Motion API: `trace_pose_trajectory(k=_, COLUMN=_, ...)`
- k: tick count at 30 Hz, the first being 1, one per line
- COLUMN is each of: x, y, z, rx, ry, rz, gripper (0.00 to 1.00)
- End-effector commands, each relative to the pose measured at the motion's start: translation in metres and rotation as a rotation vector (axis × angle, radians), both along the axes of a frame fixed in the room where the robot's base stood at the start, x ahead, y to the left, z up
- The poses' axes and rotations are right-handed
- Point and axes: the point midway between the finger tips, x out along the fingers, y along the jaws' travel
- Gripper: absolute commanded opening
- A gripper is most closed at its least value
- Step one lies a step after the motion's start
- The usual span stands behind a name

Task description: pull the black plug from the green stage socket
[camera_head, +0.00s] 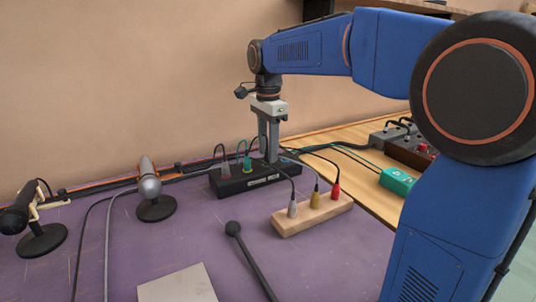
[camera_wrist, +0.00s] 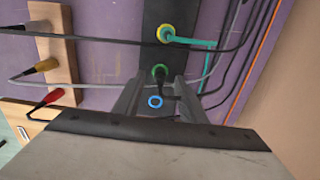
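The black plug (camera_wrist: 166,84) stands in the green-ringed stage socket (camera_wrist: 159,71) in the wrist view. The socket is one of several on a black stage box (camera_wrist: 172,52), which also shows in the head view (camera_head: 236,187). My gripper (camera_wrist: 160,84) points down over the box, its fingers open on either side of the black plug; I cannot tell whether either touches it. In the head view, my gripper (camera_head: 269,158) stands at the box's right part and hides most of the plug. A blue-ringed socket (camera_wrist: 155,102) beside it looks empty.
A teal plug (camera_wrist: 172,36) sits in the yellow-ringed socket. A wooden block (camera_head: 289,224) with grey, yellow and red plugs stands in front of the box. Cables cross nearby. Microphones (camera_head: 149,186) stand at left; a green box (camera_head: 397,180) lies at right.

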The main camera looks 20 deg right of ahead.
Motion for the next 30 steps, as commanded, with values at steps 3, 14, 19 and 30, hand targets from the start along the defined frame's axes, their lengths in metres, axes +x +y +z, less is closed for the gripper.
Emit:
trace_pose_trajectory(k=3, x=0.0, y=0.0, z=-0.012, rx=0.0, ry=0.002, rz=0.0, gripper=0.38)
trace_pose_trajectory(k=14, x=0.0, y=0.0, z=-0.02, rx=0.0, ry=0.001, rz=0.0, gripper=0.38)
trace_pose_trajectory(k=19, x=0.0, y=0.0, z=-0.02, rx=0.0, ry=0.001, rz=0.0, gripper=0.19)
trace_pose_trajectory(k=30, x=0.0, y=0.0, z=-0.018, rx=0.0, ry=0.0, rz=0.0, gripper=0.0)
